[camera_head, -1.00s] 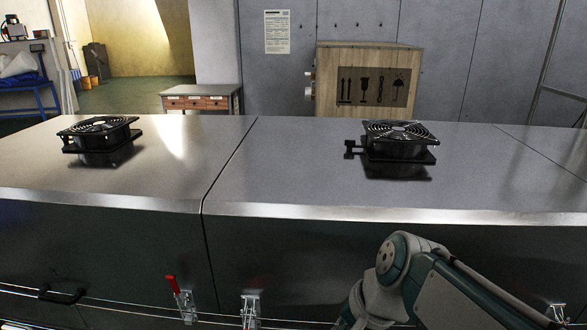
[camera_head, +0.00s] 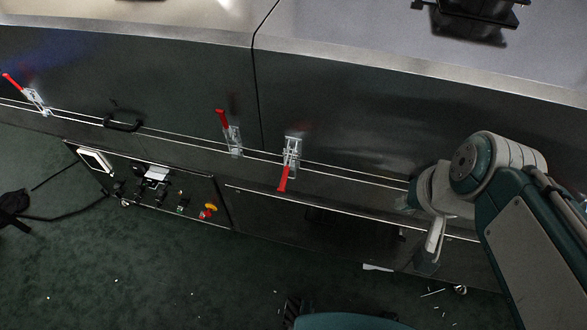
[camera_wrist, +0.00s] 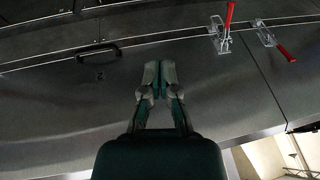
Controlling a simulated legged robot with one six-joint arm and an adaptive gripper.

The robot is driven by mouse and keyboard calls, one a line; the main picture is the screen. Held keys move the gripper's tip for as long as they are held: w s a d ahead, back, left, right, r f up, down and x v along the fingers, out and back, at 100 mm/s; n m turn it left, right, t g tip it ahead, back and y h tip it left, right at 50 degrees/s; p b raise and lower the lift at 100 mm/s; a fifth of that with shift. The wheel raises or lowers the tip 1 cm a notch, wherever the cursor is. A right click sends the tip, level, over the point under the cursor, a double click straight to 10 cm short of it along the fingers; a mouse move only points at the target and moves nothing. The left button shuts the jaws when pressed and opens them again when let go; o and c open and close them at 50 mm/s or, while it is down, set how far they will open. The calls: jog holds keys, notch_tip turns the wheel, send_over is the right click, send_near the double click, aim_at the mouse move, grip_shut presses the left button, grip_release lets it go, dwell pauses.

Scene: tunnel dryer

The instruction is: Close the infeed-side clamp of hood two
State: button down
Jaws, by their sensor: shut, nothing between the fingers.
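In the head view, the hood front on the right of a vertical seam carries a clamp (camera_head: 291,152) with its red handle pointing down. Just left of the seam, another clamp (camera_head: 233,138) has its red handle up. A further clamp (camera_head: 37,100) at far left has its red handle tilted up and left. The wrist view shows one clamp (camera_wrist: 221,38) with its handle up and another (camera_wrist: 265,35) with its handle slanting down right; I cannot tell which hoods these belong to. My gripper (camera_wrist: 159,79) is shut and empty, left of and apart from both clamps.
A black handle (camera_head: 122,122) sits on the left hood front. Below are a control panel with a yellow and red button (camera_head: 208,210) and a thin rail (camera_head: 350,213). My arm covers the right part of the front. Green floor is mostly open, with small scraps and a cable.

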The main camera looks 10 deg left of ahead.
jog(key=w+a+f+m+g+y, duration=0.2)
jog(key=w+a+f+g+y, duration=0.15)
jog(key=a+f, duration=0.2)
jog(key=m+t+y, duration=0.1)
jog(key=m+y, duration=0.5)
jog(key=m, duration=0.3)
send_near(287, 170)
jog(key=s+d, duration=0.2)
jog(key=s, duration=0.3)
notch_tip(287, 170, down, 8)
jog(key=w+m+t, duration=0.2)
jog(key=w+m, duration=0.1)
jog(key=m, duration=0.1)
jog(key=a, duration=0.9)
jog(key=shift+w+f, duration=0.3)
jog(key=shift+w, duration=0.2)
